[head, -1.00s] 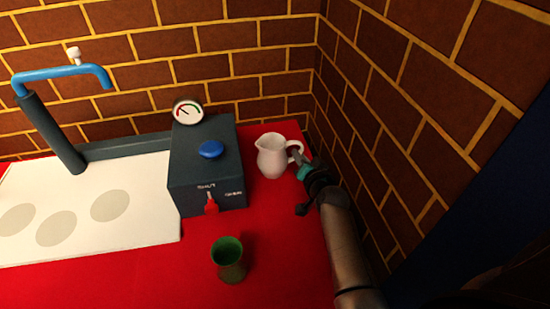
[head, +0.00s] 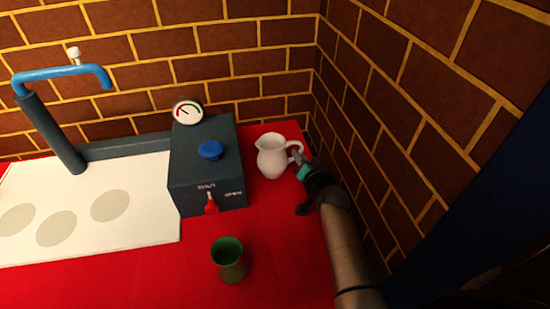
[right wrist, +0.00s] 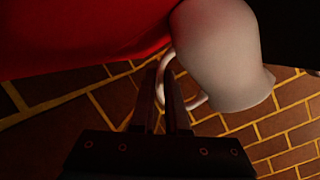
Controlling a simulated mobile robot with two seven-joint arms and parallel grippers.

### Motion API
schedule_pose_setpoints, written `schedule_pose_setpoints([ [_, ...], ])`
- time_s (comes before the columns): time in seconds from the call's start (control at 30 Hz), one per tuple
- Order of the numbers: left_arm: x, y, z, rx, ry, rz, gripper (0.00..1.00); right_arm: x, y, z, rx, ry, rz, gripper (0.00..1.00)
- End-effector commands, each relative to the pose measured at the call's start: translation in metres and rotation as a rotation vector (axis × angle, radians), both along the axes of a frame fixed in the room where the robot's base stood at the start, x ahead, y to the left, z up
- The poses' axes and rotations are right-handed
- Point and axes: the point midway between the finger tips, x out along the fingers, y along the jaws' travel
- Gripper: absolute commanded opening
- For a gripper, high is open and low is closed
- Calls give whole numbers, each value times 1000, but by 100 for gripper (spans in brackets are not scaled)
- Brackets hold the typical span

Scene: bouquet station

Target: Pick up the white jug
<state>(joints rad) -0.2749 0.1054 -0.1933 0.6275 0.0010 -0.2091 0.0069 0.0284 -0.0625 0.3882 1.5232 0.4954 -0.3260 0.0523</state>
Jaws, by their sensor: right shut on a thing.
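The white jug (head: 271,157) stands upright on the red counter, right of the dark machine. Its handle faces right, toward my right gripper (head: 299,157). In the right wrist view, the jug (right wrist: 222,55) fills the upper right, and its handle (right wrist: 166,72) passes between the fingers of my right gripper (right wrist: 165,85). The right gripper is shut on the handle. Its fingertips are small and partly hidden in the head view. My left gripper is in neither view.
A dark machine (head: 184,175) with a blue knob, red lever and gauge (head: 188,112) stands left of the jug. A green cup (head: 228,262) stands in front. A white board (head: 130,220) and blue tap (head: 62,73) are at left. The brick wall (head: 375,120) is close on the right.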

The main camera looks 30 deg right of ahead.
Motion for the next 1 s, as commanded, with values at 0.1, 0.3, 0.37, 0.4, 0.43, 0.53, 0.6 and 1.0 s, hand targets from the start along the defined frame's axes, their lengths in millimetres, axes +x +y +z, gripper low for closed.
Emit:
schedule_pose_setpoints([
  [0.1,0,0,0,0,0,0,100,0,-1,1,-2,-3,-1,0],
  [0.3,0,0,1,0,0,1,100,0,-1,2,-2,-2,-1,0],
  [0.37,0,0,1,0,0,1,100,0,-1,3,-2,-2,-1,0],
  [0.4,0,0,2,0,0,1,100,0,-1,5,-2,-3,-1,0],
  [0.43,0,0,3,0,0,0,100,0,-1,6,-1,-4,-2,0],
  [0.53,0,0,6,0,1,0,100,1,-1,11,0,-4,-1,0],
  [0.6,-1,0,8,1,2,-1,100,1,0,17,0,-4,-1,0],
  [1.0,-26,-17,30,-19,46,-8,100,1,0,65,1,-8,-2,0],
])
